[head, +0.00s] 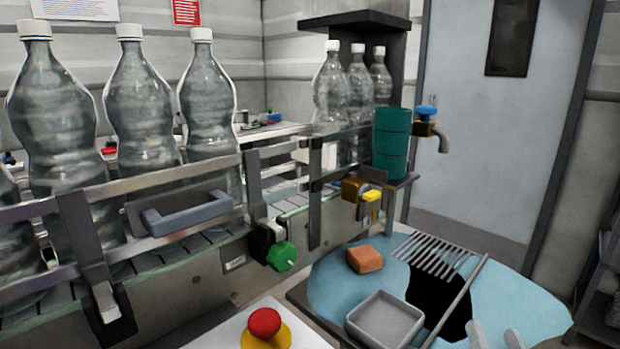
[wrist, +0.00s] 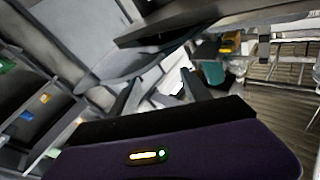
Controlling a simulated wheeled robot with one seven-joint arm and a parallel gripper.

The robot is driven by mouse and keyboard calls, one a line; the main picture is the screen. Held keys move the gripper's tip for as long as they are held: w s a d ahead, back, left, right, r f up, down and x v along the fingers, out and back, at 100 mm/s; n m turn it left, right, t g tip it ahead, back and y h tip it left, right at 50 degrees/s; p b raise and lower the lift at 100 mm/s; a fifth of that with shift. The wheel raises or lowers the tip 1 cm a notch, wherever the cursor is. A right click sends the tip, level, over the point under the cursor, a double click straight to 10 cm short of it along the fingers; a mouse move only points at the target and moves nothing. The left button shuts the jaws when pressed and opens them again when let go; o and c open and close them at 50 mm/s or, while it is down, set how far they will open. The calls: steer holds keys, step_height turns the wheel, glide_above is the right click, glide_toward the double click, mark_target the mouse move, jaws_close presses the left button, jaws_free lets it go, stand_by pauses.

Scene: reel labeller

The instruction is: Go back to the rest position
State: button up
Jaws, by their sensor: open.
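My gripper (head: 495,338) shows at the bottom right edge of the head view as two pale fingertips, apart from each other. They are in front of the blue sink surface, and the rest of the gripper is cut off by the frame. In the wrist view, two dark fingers of my gripper (wrist: 157,93) stand spread with nothing held between them. The wrist view is tilted.
Several clear bottles (head: 143,105) stand on a railed conveyor at left. A red emergency button (head: 265,322) is at bottom centre. The blue sink (head: 330,288) holds an orange block (head: 364,259) and grey tray (head: 384,318). A teal canister (head: 391,143) stands behind. Shelving (head: 600,285) is at right.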

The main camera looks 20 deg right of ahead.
steer(key=s+a+f+n+g+y+p, duration=0.1)
steer(key=s+a+f+n+y+p, duration=0.1)
steer(key=s+a, duration=0.7)
steer(key=s+a+f+n+g+y+p, duration=0.1)
steer(key=s+a+f+n+y+p, duration=0.2)
steer(key=s+a+n+y, duration=0.4)
steer(key=s+a+f+y, duration=0.1)
steer(key=s+a, duration=0.1)
steer(key=a, duration=0.3)
steer(key=shift+s+a+f+n+g+y, duration=0.3)
steer(key=shift+s+a, duration=0.05)
steer(key=shift+s, duration=0.05)
stand_by(0.4)
